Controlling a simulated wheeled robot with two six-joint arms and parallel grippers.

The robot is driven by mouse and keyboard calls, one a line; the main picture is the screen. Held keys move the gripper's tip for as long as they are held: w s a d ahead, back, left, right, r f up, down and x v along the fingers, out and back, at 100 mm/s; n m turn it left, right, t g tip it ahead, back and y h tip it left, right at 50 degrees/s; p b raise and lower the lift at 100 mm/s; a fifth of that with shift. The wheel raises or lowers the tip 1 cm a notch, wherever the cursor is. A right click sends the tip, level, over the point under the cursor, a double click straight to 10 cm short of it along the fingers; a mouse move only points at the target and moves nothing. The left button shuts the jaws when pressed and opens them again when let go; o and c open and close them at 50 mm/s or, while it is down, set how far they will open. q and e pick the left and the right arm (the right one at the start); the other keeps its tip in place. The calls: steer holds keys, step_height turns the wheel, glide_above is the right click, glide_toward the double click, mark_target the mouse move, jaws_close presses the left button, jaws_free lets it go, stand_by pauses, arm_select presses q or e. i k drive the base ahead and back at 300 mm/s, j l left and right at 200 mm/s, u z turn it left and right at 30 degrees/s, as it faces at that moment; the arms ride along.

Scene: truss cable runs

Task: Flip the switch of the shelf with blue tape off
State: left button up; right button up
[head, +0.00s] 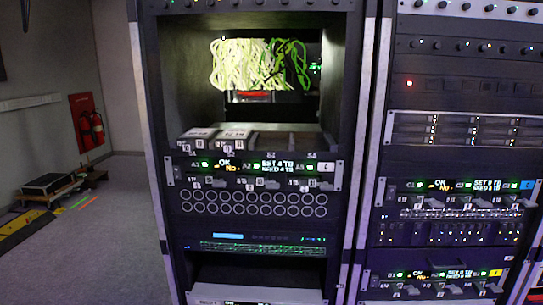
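The shelf with blue tape (450,186) is a panel in the right-hand rack, around mid-height. Its blue tape (527,185) is a small label at the panel's right end. The panel has green lights, small displays reading something like "OK" and "SET 0 TO", and several grey lever-like switches, one of them at its lower middle (462,198). The lever positions are too small to tell. Neither of my grippers shows in the head view.
A similar panel with a white label (325,168) is in the middle rack, and one with yellow tape (495,272) is lower right. Cables (260,65) hang in an open bay above two trays.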

mark_target(391, 191)
steer(key=i+l+z, duration=0.15)
steer(key=l, duration=0.25)
steer(key=i+l+z, duration=0.2)
steer(key=l, duration=0.2)
steer(key=i+l+z, duration=0.15)
steer(key=l, duration=0.2)
